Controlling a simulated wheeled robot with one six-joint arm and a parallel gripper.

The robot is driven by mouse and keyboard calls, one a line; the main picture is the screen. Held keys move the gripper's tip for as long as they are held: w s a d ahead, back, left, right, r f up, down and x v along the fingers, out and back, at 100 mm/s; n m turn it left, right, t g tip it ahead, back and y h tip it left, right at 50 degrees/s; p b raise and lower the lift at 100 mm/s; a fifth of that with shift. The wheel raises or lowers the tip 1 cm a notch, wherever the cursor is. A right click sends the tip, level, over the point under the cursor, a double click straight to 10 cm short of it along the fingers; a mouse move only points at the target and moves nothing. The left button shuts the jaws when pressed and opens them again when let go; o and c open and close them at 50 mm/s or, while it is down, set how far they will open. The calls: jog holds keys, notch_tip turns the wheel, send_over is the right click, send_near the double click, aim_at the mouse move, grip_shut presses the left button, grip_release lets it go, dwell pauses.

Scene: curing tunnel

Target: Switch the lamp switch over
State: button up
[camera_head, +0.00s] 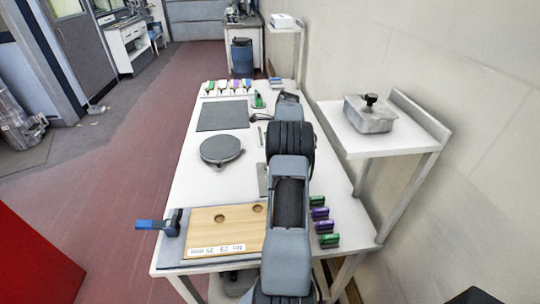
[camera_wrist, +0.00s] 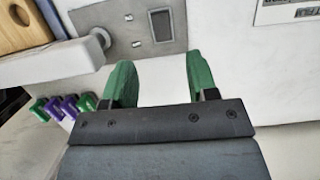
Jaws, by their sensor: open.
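In the wrist view a grey switch plate (camera_wrist: 155,28) lies flat on the white surface at the top middle. Which way the rocker is tipped is too small to tell. My gripper (camera_wrist: 158,75) is open and empty, its two green fingers apart and pointing toward the plate, with the rocker beyond the gap between them. In the head view the plate (camera_head: 263,180) is partly hidden behind my arm.
A wooden board (camera_head: 218,228) with round holes lies at the bench's near left; a blue-handled clamp (camera_head: 160,225) stands beside it. A round dark disc (camera_head: 221,150) lies mid-bench. Several coloured blocks (camera_head: 325,226) line the right edge. A lidded metal box (camera_head: 370,113) stands on the side shelf.

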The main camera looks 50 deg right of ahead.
jog(key=shift+v, duration=1.7)
jog(key=a+r+n+h, duration=0.1)
jog(key=a+r+n, duration=0.45)
jog(key=a, duration=0.65)
jog(key=a+r+n+h, duration=0.1)
jog(key=a+r+n, duration=0.4)
jog(key=a, duration=0.6)
jog(key=s+a+f+n+t, duration=0.1)
jog(key=s+a+f+n, duration=0.1)
jog(key=s+a+n, duration=0.5)
jog(key=s+a+f+n+t, duration=0.1)
jog(key=s+a+f+n, duration=0.2)
jog(key=s+a+n, duration=0.5)
jog(key=a, duration=0.3)
jog(key=shift+a+n, duration=0.35)
jog(key=shift+a, duration=0.05)
